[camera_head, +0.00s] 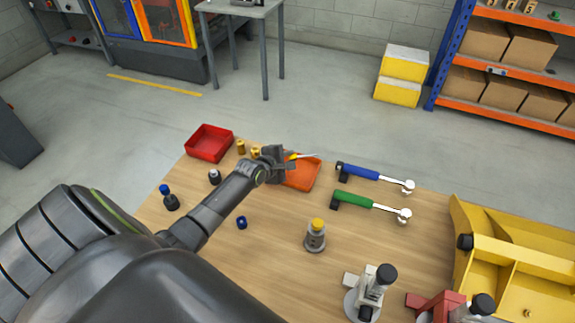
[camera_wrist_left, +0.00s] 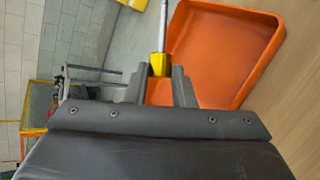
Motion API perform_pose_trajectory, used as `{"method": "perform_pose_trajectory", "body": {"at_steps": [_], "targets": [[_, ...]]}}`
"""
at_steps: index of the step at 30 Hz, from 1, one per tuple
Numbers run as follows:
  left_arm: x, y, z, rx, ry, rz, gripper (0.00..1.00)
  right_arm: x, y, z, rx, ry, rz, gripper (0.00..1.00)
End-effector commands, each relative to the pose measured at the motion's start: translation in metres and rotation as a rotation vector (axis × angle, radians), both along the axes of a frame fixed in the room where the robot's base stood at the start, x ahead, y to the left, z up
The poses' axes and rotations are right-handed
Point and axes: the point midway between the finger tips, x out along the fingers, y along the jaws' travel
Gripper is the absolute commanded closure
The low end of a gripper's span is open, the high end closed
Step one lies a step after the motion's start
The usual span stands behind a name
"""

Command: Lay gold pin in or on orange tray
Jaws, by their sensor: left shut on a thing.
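My left gripper (camera_head: 282,158) is shut on a yellow-handled tool (camera_head: 293,157) with a thin silver shaft, which looks like a screwdriver. In the left wrist view the tool (camera_wrist_left: 159,62) sits between the fingers (camera_wrist_left: 162,75), its shaft pointing away. The orange tray (camera_head: 303,177) lies beneath and beside the gripper, which hides part of it; the tray also shows in the left wrist view (camera_wrist_left: 215,50). Whether the tool touches the tray I cannot tell. Two gold pins (camera_head: 241,147) stand on the table left of the gripper, one partly hidden. My right gripper is not in view.
A red tray (camera_head: 209,143) stands at the back left. Blue (camera_head: 358,172) and green (camera_head: 352,199) handled hammers lie right of the orange tray. A yellow-topped grey cylinder (camera_head: 315,236) stands nearer. A yellow divided bin (camera_head: 510,255) fills the right side.

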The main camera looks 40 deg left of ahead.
Motion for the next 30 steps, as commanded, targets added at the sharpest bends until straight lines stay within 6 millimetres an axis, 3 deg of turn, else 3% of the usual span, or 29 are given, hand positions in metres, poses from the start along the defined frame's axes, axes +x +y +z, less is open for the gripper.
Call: {"method": "perform_pose_trajectory", "body": {"at_steps": [3,6,29,30], "targets": [[0.000,0.000,-0.019,-0.002,0.001,0.001,1.00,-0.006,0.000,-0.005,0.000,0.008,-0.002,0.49],[0.000,0.000,-0.026,0.000,0.000,0.000,1.00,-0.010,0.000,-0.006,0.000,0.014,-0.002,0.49],[-0.001,0.000,-0.041,-0.002,0.005,0.001,1.00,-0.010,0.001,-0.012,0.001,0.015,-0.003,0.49],[-0.002,0.000,-0.042,-0.002,0.007,0.000,0.75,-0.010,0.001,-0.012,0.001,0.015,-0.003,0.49]]}}
